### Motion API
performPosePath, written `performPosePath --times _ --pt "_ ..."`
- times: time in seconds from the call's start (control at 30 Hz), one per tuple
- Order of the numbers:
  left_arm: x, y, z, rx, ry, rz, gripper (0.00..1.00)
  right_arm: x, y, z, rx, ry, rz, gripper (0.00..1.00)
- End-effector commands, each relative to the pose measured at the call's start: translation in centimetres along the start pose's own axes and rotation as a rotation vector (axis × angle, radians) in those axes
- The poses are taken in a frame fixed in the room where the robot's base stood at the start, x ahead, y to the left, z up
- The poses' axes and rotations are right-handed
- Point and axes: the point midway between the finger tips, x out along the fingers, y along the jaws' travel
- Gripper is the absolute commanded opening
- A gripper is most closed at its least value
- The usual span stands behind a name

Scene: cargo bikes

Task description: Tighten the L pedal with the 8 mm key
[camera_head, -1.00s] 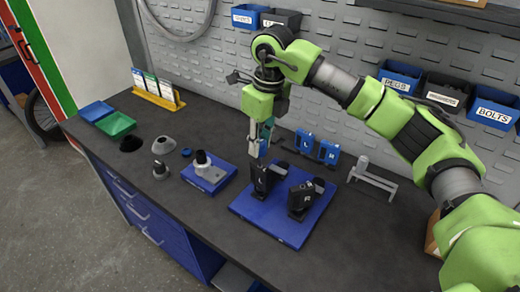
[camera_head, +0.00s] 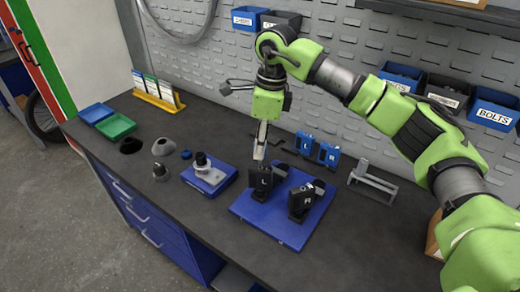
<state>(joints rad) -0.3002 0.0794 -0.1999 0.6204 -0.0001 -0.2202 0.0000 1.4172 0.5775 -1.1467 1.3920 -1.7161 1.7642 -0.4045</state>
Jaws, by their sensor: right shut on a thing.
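The L pedal (camera_head: 262,183) is a black block marked L. It stands on a blue board (camera_head: 262,217) on the workbench, left of a similar black pedal marked R (camera_head: 301,201). My right gripper (camera_head: 260,154) points down just above and behind the top of the L pedal. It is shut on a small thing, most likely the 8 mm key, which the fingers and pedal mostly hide. I cannot tell whether it touches the pedal. My left gripper is not in view.
Blue holders marked L (camera_head: 305,143) and R (camera_head: 329,154) stand behind the board. A grey stand (camera_head: 372,184) is to the right. A small blue base with a grey fitting (camera_head: 209,177) is left. Green (camera_head: 115,126) and blue (camera_head: 96,113) trays lie far left. The bench front is clear.

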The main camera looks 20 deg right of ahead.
Motion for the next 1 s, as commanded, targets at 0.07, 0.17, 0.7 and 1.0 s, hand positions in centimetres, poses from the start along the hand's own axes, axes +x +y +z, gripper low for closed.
performPosePath --times 0.07,0.17,0.7,1.0 --pt "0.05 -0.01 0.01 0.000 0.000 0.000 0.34 0.56 0.25 -0.20 -0.019 0.010 0.013 0.00" --pt "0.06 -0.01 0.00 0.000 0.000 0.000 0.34 0.58 0.26 -0.21 -0.021 0.010 0.013 0.00" --pt "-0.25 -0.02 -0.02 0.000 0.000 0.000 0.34 0.55 0.24 -0.25 -0.386 0.009 0.061 0.00" --pt "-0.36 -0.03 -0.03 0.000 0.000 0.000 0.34 0.60 0.24 -0.25 -0.575 0.007 0.084 0.00"
